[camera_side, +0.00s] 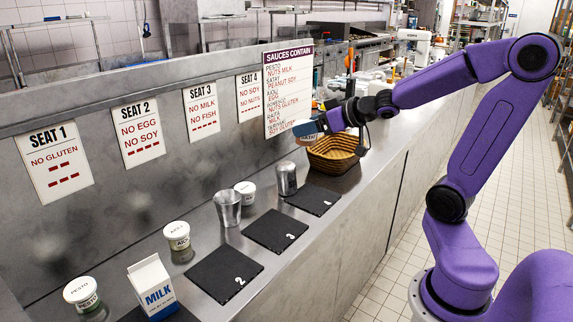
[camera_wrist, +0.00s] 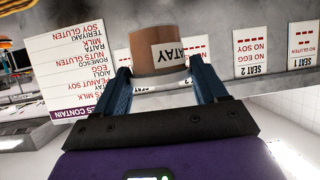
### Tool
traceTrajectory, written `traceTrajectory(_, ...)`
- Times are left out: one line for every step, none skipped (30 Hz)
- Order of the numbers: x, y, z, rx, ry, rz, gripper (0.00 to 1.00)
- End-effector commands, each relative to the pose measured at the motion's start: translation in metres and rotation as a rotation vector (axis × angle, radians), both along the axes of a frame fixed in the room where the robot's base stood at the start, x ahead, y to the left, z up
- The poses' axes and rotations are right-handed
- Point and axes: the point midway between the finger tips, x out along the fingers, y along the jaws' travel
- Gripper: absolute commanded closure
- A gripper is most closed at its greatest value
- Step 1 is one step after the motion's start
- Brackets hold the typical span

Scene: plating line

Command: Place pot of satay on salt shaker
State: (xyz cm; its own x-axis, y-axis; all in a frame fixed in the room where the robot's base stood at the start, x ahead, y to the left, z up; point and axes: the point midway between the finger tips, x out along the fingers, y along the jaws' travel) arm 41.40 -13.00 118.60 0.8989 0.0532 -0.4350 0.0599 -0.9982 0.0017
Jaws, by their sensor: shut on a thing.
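The pot of satay (camera_wrist: 146,63) is brown with a pale label reading "ATAY", between the blue fingers of my gripper (camera_wrist: 161,66) in the wrist view. In the side view my gripper (camera_side: 308,128) is shut on the pot (camera_side: 302,128), above the counter near the wicker basket's far left edge. A small metal cylinder (camera_side: 287,179), which looks like the salt shaker, stands upright on the counter, below and slightly left of my gripper. Its top is hard to make out. The pot is apart from it.
A wicker basket (camera_side: 336,154) stands right of the cylinder. A metal cup (camera_side: 228,208), a white-lidded pot (camera_side: 246,189), an aioli pot (camera_side: 177,236), a pesto pot (camera_side: 81,292) and a milk carton (camera_side: 153,288) line the counter. Black numbered mats (camera_side: 275,231) lie in front. Signs hang on the wall.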

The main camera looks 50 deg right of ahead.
Motion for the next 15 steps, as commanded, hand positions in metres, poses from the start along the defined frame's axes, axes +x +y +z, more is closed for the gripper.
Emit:
traceTrajectory(-0.006,-0.009,0.003,0.0,-0.003,-0.025,0.61)
traceTrajectory(-0.008,-0.012,0.003,-0.001,-0.003,-0.034,0.61)
traceTrajectory(-0.01,-0.016,0.004,0.001,-0.002,-0.047,0.61)
traceTrajectory(-0.011,-0.018,0.004,0.0,-0.001,-0.052,0.61)
traceTrajectory(-0.012,-0.02,0.004,0.0,0.0,-0.057,0.61)
traceTrajectory(-0.011,-0.022,0.003,0.0,0.001,-0.061,0.61)
traceTrajectory(-0.01,-0.023,0.003,0.002,0.002,-0.063,0.61)
traceTrajectory(-0.007,-0.024,0.001,0.003,0.002,-0.065,0.61)
traceTrajectory(-0.003,-0.026,-0.001,0.003,0.005,-0.066,0.61)
traceTrajectory(0.0,-0.027,-0.002,0.002,0.004,-0.064,0.61)
traceTrajectory(0.004,-0.028,-0.004,0.004,0.004,-0.065,0.61)
traceTrajectory(0.009,-0.03,-0.007,0.003,0.004,-0.066,0.61)
traceTrajectory(0.013,-0.031,-0.009,0.003,0.005,-0.064,0.61)
traceTrajectory(0.018,-0.033,-0.011,0.005,0.006,-0.066,0.61)
traceTrajectory(0.024,-0.035,-0.014,0.003,0.005,-0.064,0.61)
